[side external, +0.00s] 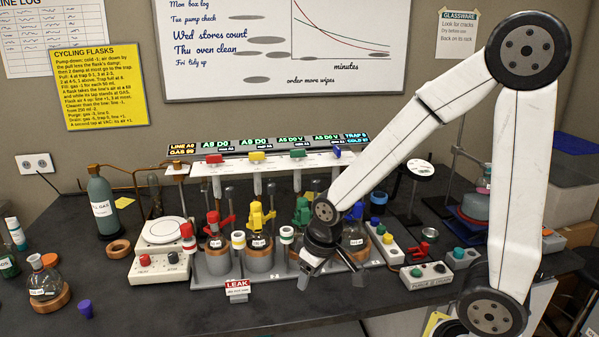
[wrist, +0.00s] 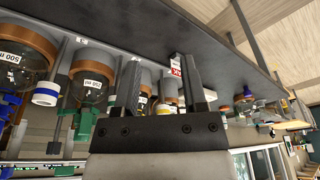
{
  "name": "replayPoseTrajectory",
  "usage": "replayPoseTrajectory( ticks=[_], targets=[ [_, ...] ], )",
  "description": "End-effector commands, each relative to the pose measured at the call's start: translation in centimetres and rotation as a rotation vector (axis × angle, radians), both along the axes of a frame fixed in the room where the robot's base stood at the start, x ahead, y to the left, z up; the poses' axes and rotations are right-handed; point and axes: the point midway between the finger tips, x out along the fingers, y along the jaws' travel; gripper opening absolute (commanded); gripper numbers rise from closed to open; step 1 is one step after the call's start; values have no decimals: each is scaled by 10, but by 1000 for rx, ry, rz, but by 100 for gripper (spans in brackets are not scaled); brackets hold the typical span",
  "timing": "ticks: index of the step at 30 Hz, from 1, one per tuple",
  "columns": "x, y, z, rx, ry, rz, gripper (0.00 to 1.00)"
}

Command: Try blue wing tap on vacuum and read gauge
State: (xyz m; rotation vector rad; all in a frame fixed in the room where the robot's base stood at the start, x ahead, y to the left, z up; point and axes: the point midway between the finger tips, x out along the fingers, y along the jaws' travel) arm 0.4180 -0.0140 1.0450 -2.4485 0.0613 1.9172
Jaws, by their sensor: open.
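The blue wing tap (side external: 337,153) is the rightmost of the coloured taps on the white manifold rail (side external: 232,167). It is small, and my arm passes just to its right; its exact setting is hard to tell. A round white dial (side external: 420,168) stands at the back right, too small to read. A lit display strip (side external: 270,145) runs behind the rail. My gripper (side external: 328,268) is open and empty, low in front of the flask row, well below and in front of the blue tap. Its two fingers (wrist: 160,75) also show apart in the wrist view.
Flasks in heated wells carry red, yellow (side external: 261,217), green and blue clamps; my gripper partly hides the right ones. A red LEAK sign (side external: 237,287) stands in front. A switch box (side external: 426,273) lies to the right.

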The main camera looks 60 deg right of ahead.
Motion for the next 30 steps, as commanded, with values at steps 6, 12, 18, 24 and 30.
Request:
replayPoseTrajectory(
  ticks=[6, 12, 18, 24, 30],
  targets=[
    [51, -40, 26, -3, -24, -111, 54],
    [94, -91, 56, -8, -48, -227, 54],
    [125, -150, 88, -17, -71, -343, 54],
    [143, -214, 121, -28, -94, -460, 54],
    [147, -280, 154, -42, -113, -578, 54]
  ],
)
